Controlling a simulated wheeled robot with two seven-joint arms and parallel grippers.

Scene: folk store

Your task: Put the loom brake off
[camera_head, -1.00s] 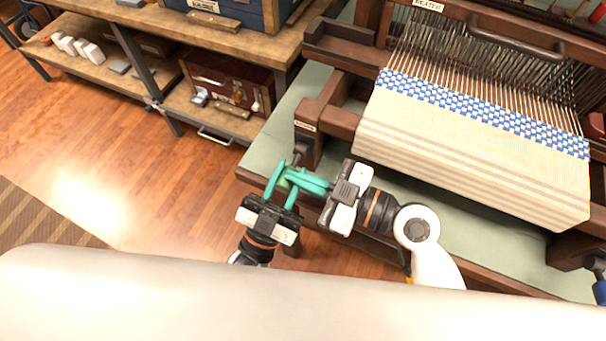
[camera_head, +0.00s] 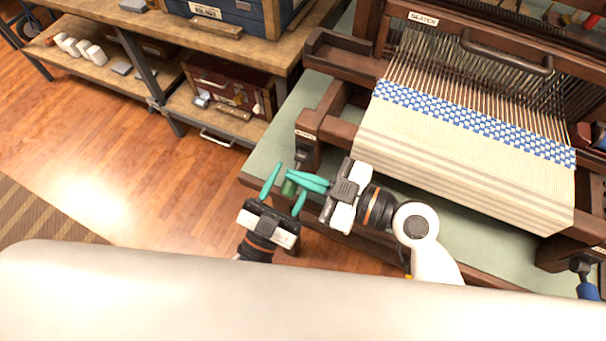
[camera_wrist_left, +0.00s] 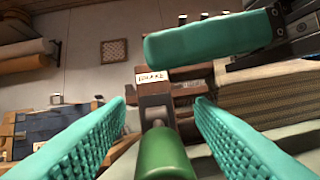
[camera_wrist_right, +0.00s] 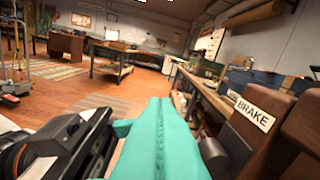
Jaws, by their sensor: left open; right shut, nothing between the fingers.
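The brake lever's green handle (camera_head: 289,187) sticks out at the loom's front left corner, below the wooden block labelled BRAKE (camera_head: 305,134). The label also shows in the right wrist view (camera_wrist_right: 255,112). My left gripper (camera_head: 285,192) is open, with one teal finger on each side of the handle. In the left wrist view the handle (camera_wrist_left: 163,155) stands between the fingers, with a gap visible on both sides. My right gripper (camera_head: 308,182) is shut and empty, its teal fingers beside the handle on the right. Its fingers cross the top of the left wrist view (camera_wrist_left: 210,38). The lever's lower part is hidden.
The loom (camera_head: 345,130) carries striped cloth (camera_head: 470,165) and a beater bar (camera_head: 505,60) at the right. A wooden shelf unit (camera_head: 150,92) with boxes stands at the upper left. Wooden floor (camera_head: 110,165) is free at the left. The two grippers are very close together.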

